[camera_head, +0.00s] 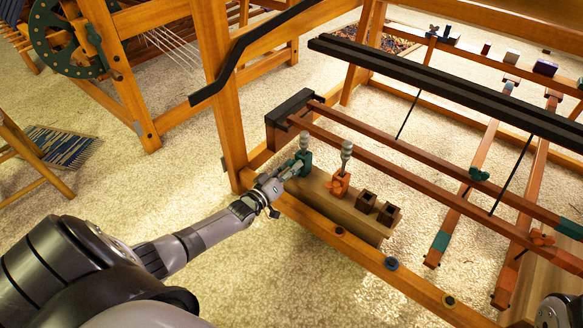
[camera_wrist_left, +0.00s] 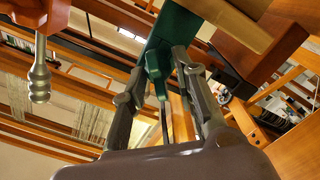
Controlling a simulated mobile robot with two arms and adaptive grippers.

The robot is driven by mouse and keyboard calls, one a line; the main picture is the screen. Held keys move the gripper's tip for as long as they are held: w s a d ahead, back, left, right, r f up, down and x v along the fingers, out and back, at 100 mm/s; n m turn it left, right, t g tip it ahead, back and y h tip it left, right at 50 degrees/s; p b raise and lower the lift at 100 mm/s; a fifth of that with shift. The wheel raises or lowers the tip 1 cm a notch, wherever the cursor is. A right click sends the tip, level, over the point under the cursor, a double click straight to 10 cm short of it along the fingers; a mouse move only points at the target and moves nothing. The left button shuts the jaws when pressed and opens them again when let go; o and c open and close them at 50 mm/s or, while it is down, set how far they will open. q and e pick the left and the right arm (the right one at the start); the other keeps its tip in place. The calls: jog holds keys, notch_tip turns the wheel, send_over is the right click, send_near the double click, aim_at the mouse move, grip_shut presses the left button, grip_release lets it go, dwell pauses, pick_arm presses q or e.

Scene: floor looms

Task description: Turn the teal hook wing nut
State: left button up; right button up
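The teal hook wing nut (camera_head: 304,161) sits at the left end of a wooden block on the loom's front beam, with a grey ribbed peg rising from it. It also shows in the left wrist view (camera_wrist_left: 174,28), at top centre. My left gripper (camera_head: 289,169) is at its left side. In the left wrist view my gripper's two fingertips (camera_wrist_left: 161,62) lie on either side of a narrow teal part. They look close to it or touching; whether they press on it I cannot tell.
An orange hook wing nut (camera_head: 339,184) with a similar peg stands just right, then two brown square sockets (camera_head: 377,207). A red-brown bar (camera_head: 400,148) and black beam (camera_head: 440,85) run close behind. A wooden post (camera_head: 220,90) stands behind my gripper.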

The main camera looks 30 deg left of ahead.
pick_arm(q)
jog(key=s+a, duration=0.1)
jog(key=s, duration=1.1)
dwell(0.5)
